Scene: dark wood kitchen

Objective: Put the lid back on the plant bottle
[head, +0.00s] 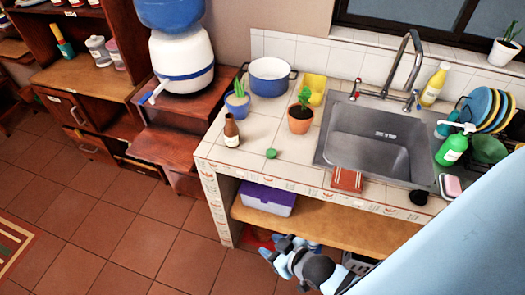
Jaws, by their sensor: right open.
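A small brown bottle (231,131) with a pale label stands upright near the left front of the tiled counter. A small green piece (271,153), which looks like the lid, lies on the counter to the right of the bottle and nearer the front edge. My right gripper (273,249) is open and empty. It is low in the picture, in front of the counter's lower shelf, below and apart from the bottle and green piece. My left gripper is not in view.
Potted plants (300,120), a blue-rimmed pot (269,78) and a sink (372,140) are on the counter (225,157). A red cloth (347,180) hangs at the front edge. A purple box (267,198) sits on the shelf below.

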